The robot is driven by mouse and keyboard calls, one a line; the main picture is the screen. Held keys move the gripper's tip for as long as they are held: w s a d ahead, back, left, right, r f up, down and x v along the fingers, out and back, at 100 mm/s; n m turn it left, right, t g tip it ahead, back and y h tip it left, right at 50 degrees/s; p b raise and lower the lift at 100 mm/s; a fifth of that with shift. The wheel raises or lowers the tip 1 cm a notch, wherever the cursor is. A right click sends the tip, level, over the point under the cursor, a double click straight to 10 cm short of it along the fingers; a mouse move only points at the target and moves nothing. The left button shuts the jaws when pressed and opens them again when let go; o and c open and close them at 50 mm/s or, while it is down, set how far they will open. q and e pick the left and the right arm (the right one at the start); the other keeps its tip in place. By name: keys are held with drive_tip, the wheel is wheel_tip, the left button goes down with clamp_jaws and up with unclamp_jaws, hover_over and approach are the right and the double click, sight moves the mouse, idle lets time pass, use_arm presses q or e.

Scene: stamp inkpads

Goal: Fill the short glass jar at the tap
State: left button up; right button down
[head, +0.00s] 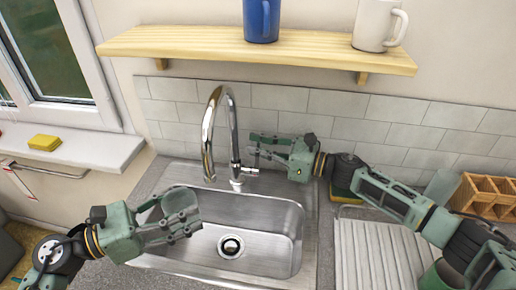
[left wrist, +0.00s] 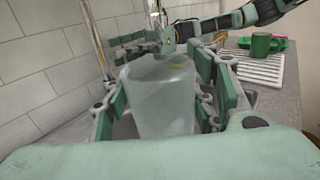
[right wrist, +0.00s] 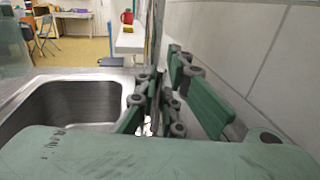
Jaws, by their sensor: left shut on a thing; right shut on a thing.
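The short glass jar (left wrist: 165,98) is clear and fills the middle of the left wrist view, between the fingers of my left gripper (head: 183,218). I see no clear water stream.
The steel sink (head: 285,262) has a drain in its floor. A ribbed drainboard (head: 355,255) lies to its right, with a wooden rack (head: 485,192) beyond. A shelf (head: 200,42) above holds a blue mug (head: 261,20) and a white mug (head: 375,25). A yellow sponge (head: 45,142) lies on the sill.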

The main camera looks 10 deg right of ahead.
idle(0.4)
drive_tip(key=shift+s+a+n, duration=0.2)
drive_tip(key=shift+s+n, duration=0.35)
drive_tip(key=shift+n, duration=0.15)
drive_tip(key=c, duration=1.8)
unclamp_jaws()
drive_tip(key=shift+c, duration=0.2)
drive_tip(key=v, duration=1.2)
drive_tip(key=shift+f, duration=0.2)
drive_tip(key=shift+c, duration=0.4)
